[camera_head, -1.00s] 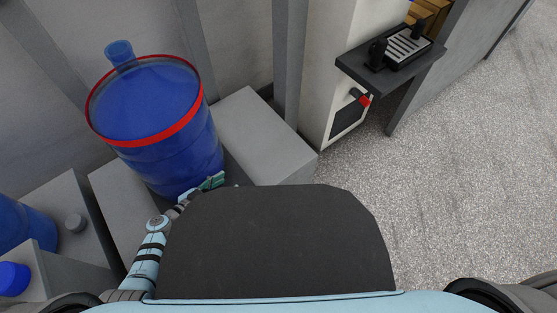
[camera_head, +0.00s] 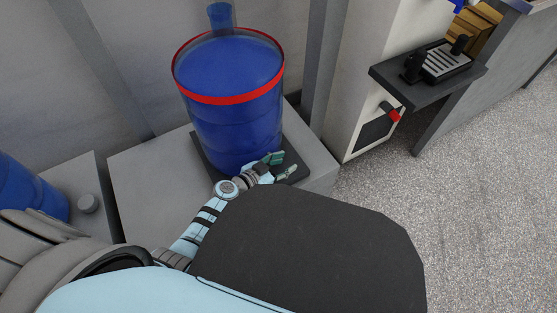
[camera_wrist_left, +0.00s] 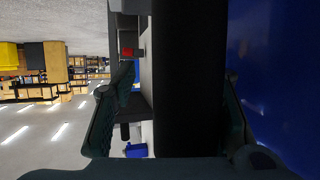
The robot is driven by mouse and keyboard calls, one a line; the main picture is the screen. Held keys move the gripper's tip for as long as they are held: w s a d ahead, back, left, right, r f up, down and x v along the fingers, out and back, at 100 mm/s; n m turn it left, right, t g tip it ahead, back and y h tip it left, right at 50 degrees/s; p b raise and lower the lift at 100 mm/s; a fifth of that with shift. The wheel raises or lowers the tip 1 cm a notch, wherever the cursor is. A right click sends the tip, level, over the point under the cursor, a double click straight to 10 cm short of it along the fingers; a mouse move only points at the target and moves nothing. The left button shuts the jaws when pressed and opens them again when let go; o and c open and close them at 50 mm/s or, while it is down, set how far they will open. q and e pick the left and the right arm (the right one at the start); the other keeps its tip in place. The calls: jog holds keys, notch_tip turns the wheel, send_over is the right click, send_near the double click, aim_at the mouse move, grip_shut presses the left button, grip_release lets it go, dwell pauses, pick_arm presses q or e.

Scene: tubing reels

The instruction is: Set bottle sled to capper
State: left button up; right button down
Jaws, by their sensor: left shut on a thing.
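The large blue bottle (camera_head: 232,125) with a red ring and short neck stands upright on a dark flat sled (camera_head: 205,158), on top of a grey block. My left gripper (camera_head: 278,167) is low at the bottle's near right side, at the sled. In the left wrist view its fingers (camera_wrist_left: 170,115) lie either side of a dark bar (camera_wrist_left: 178,70), seemingly part of the sled, and are shut on it. The bottle's blue wall (camera_wrist_left: 285,70) fills the right there. A white machine (camera_head: 362,85) stands to the right; I cannot tell if it is the capper. My right gripper is out of view.
The grey block (camera_head: 150,185) has bare top left of the sled. A dark shelf (camera_head: 392,75) with a black device (camera_head: 440,60) juts from the machine. Open floor (camera_head: 480,190) lies right.

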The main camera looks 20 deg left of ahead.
pick_arm(q)
jog(key=shift+s+a+r+p, duration=0.1)
jog(key=shift+s+a+p, duration=0.1)
jog(key=shift+s+p, duration=0.5)
jog(key=shift+o, duration=0.5)
jog(key=p+v, duration=0.5)
jog(key=v, duration=0.3)
jog(key=shift+a+r, duration=0.2)
jog(key=shift+a, duration=0.1)
jog(key=shift+o, duration=0.6)
jog(key=shift+s+a+r, duration=0.15)
jog(key=shift+s, duration=0.3)
jog(key=p+v, duration=0.2)
jog(key=v, duration=0.3)
jog(key=shift+c, duration=1.1)
jog(key=shift+s+a+r, duration=0.1)
jog(key=shift+s+r, duration=0.05)
jog(key=shift+s, duration=0.2)
jog(key=shift+p, duration=0.3)
